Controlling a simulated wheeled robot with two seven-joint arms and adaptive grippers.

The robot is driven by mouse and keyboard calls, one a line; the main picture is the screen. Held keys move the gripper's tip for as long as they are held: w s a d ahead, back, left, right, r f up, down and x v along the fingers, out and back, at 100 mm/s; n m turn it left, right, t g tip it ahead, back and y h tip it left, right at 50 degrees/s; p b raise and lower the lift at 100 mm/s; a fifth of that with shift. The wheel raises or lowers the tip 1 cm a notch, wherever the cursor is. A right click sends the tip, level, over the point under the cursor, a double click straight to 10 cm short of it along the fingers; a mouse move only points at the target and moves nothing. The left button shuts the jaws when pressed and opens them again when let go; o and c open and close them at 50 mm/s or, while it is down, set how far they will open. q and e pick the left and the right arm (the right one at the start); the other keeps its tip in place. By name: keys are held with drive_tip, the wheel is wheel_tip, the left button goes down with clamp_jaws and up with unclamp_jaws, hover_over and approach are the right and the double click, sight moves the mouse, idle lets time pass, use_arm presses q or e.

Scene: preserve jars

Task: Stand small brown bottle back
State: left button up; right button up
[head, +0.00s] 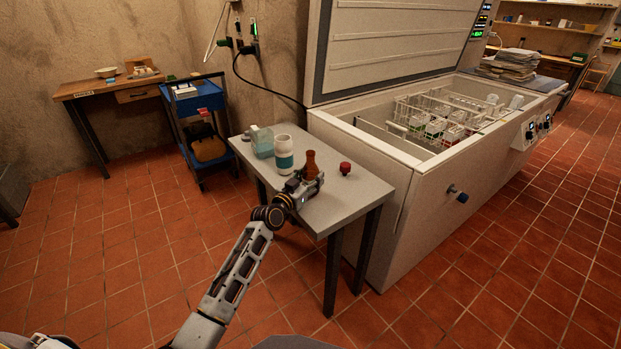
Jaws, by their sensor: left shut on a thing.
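The small brown bottle (311,162) is upright at the front part of the small grey table (352,196). My left gripper (305,183) is at the bottle's lower part, shut on it. The gripper hides the bottle's base, so I cannot tell whether it touches the tabletop. My right gripper is not in view.
A white jar with a teal band (284,160) stands just left of the bottle, with a pale green container (262,142) behind it. A small red-topped item (345,168) is to the right. An open chest freezer (400,190) with wire baskets borders the table's right side.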

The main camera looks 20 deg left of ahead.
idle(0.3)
use_arm(q)
drive_tip(key=o, duration=0.8)
drive_tip(key=shift+f, duration=0.1)
drive_tip(key=shift+o, duration=1.6)
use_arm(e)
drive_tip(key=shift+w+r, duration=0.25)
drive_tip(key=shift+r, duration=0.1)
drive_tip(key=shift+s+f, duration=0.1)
